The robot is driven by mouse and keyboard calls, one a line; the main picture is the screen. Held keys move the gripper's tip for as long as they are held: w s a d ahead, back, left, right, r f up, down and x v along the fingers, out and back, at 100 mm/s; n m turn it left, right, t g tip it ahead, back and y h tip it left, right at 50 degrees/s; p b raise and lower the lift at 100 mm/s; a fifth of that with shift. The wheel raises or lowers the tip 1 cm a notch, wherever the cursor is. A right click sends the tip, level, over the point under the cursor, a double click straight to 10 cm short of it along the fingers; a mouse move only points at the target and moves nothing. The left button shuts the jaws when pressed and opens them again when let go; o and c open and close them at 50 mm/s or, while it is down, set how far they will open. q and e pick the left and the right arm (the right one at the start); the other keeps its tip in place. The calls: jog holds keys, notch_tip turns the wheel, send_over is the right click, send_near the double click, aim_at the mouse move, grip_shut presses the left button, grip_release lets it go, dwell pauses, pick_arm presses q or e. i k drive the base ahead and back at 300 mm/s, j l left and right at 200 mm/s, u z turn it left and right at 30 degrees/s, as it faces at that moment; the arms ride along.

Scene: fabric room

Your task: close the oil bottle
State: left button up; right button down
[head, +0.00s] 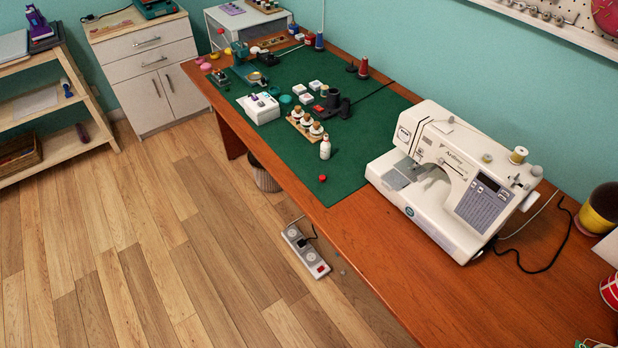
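A small white bottle (325,149) stands upright on the green mat, near the front edge of the table; it looks like the oil bottle. A small red cap (322,178) lies on the mat in front of the bottle, apart from it. The bottle's top looks pale, with no red on it. Neither my left nor my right gripper shows in the head view.
A white sewing machine (455,180) stands right of the bottle on the wooden table (390,290). A wooden holder with several spools (305,127) and a black device (332,103) are behind the bottle. The green mat (350,170) is clear around the cap. A power strip (305,251) is below the table edge.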

aim_at(326, 145)
jog(key=j, duration=0.65)
jog(key=i+j, duration=0.15)
jog(key=j, duration=0.5)
jog(key=z, duration=1.55)
